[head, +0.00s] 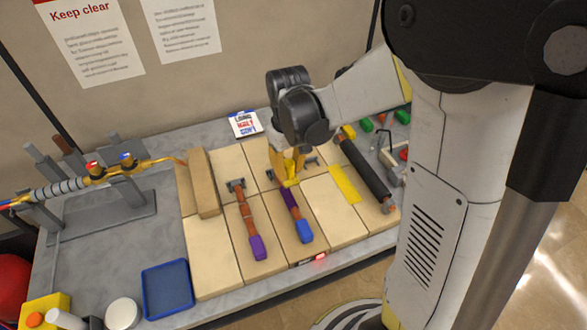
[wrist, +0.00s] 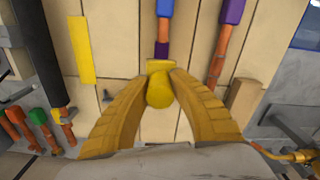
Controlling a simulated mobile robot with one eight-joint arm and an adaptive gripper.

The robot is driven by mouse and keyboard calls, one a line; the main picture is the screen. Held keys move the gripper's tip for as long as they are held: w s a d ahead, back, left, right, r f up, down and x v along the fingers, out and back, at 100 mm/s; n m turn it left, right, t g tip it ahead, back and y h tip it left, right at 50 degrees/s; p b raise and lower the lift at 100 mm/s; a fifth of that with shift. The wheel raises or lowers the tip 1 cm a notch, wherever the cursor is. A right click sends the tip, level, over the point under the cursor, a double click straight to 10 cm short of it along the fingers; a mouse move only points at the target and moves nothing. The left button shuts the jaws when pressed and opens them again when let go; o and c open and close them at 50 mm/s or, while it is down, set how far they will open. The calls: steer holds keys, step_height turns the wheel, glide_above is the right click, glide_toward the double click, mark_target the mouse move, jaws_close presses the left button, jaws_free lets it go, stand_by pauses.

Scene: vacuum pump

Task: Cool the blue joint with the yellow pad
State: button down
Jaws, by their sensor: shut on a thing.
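My gripper (head: 288,164) has yellow fingers, shut on a small yellow thing with a rounded grip and a flat front edge, which looks like the yellow pad (wrist: 160,88). The blue-capped pipe (head: 304,231) lies on the tiles just in front of it, with a dark purple band on its near part. In the wrist view the pad covers the pipe just past the purple band (wrist: 162,50), and the blue cap (wrist: 165,8) is at the top edge. Whether the pad touches the pipe cannot be told. The fingers hide part of the pipe.
A purple-capped pipe (head: 257,246) lies to the left, and a thick black-sleeved pipe (head: 365,168) to the right. A flat yellow strip (head: 345,184) lies between. A torch (head: 100,178) rests on a rack at left. A blue tray (head: 167,289) sits front left.

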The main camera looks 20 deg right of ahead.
steer(key=shift+s+a+f+b, duration=0.15)
steer(key=shift+f+b, duration=0.2)
steer(key=shift+f, duration=0.2)
steer(key=shift+f+b, duration=2.25)
steer(key=shift+f, duration=0.7)
stand_by(4.5)
